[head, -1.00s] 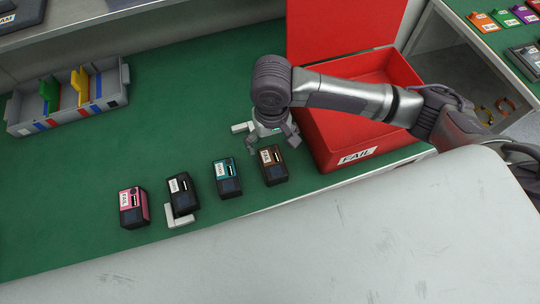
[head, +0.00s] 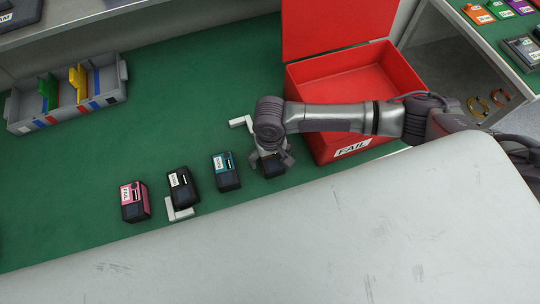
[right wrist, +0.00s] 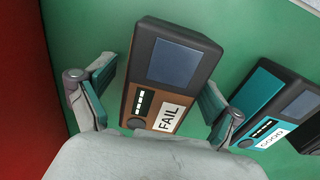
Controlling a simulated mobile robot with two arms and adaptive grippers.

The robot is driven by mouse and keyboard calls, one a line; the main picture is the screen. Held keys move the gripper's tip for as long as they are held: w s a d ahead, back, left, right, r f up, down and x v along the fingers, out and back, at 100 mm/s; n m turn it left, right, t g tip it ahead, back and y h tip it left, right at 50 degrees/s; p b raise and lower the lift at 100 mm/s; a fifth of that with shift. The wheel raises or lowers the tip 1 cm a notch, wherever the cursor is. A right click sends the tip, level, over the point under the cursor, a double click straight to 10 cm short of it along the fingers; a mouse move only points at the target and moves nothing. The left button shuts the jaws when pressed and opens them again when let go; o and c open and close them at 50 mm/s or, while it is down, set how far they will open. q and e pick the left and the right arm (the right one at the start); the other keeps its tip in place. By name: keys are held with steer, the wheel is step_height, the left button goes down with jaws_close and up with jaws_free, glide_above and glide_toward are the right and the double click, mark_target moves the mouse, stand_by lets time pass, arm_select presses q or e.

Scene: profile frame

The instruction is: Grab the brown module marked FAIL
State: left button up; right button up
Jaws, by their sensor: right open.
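The brown module (right wrist: 162,85) marked FAIL lies between the two open fingers of my right gripper (right wrist: 158,95) in the right wrist view. Its dark screen and white FAIL label face the camera. I cannot tell whether either finger touches it. In the head view my right gripper (head: 270,158) is over the brown module (head: 273,170), which is mostly hidden beneath it. My left gripper is not in view.
A teal module (head: 226,171) marked GOOD stands close to the left, with a black module (head: 183,188) and a pink module (head: 134,202) beyond. A red FAIL bin (head: 345,85) stands behind right. A grey divided tray (head: 105,90) is at far left.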

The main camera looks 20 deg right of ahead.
steer(key=shift+c, duration=0.8)
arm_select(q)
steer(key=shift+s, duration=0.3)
arm_select(e)
steer(key=c, duration=1.2)
steer(key=shift+r, duration=0.15)
steer(key=shift+c, duration=0.2)
step_height(320, 180, up, 4)
steer(key=shift+w+a+f+b, duration=0.1)
steer(key=shift+b, duration=0.3)
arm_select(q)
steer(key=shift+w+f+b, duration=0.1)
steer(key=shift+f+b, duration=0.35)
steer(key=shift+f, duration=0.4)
arm_select(e)
steer(key=s+d+r, duration=0.3)
steer(key=s+r, duration=0.4)
steer(key=s, duration=0.4)
steer(key=shift+s, duration=0.25)
